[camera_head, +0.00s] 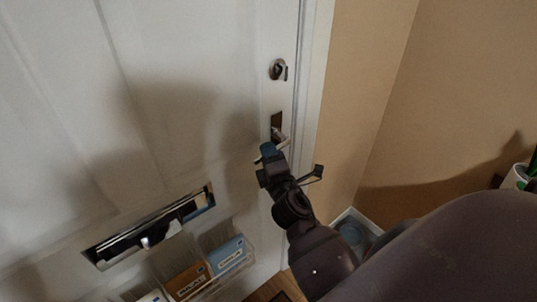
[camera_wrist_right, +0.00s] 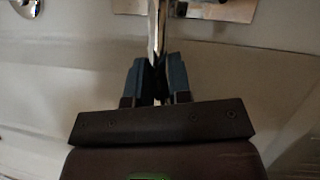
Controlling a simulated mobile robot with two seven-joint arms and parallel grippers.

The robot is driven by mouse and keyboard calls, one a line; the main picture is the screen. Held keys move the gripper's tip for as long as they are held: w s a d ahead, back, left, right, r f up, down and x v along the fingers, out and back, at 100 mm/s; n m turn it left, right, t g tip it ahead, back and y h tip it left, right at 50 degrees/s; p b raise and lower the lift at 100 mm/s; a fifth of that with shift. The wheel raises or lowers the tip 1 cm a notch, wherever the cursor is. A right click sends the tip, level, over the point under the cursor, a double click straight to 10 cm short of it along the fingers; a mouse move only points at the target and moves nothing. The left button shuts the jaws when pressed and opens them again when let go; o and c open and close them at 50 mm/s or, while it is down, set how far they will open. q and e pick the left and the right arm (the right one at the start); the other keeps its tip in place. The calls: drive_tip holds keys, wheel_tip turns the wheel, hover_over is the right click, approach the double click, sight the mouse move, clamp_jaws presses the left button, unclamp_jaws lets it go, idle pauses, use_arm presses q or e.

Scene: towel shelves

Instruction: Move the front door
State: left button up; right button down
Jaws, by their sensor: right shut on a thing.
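The white front door (camera_head: 190,70) fills the left of the head view and looks shut against its white frame (camera_head: 313,85). Its metal handle (camera_head: 278,133) sits on a plate near the door's right edge. My right gripper (camera_head: 268,152) is at the handle. In the right wrist view the two blue fingertips (camera_wrist_right: 160,80) are closed around the handle's metal bar (camera_wrist_right: 157,35). Part of the handle is hidden behind the fingers. A round lock (camera_head: 278,69) is above the handle. My left gripper is in neither view.
A metal letter slot (camera_head: 150,226) is low on the door, with a clear holder of leaflets (camera_head: 228,254) below it. A beige wall (camera_head: 450,100) stands close on the right. A small white pot with green (camera_head: 517,176) is at the far right.

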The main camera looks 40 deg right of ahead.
use_arm(q)
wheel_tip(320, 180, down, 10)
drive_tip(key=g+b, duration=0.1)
drive_tip(key=b, duration=0.8)
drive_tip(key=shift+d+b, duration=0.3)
use_arm(e)
drive_tip(key=f+n+t, duration=0.1)
drive_tip(key=n, duration=0.1)
drive_tip(key=d+f+n+y, duration=0.1)
drive_tip(key=n, duration=0.2)
drive_tip(key=f+n+t+y, duration=0.1)
drive_tip(key=n, duration=0.2)
drive_tip(key=shift+w+d+f+t, duration=0.1)
drive_tip(key=shift+d+f+t, duration=0.1)
drive_tip(key=shift+f+t, duration=0.15)
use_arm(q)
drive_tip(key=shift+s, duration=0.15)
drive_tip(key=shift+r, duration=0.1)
use_arm(e)
drive_tip(key=shift+r, duration=0.2)
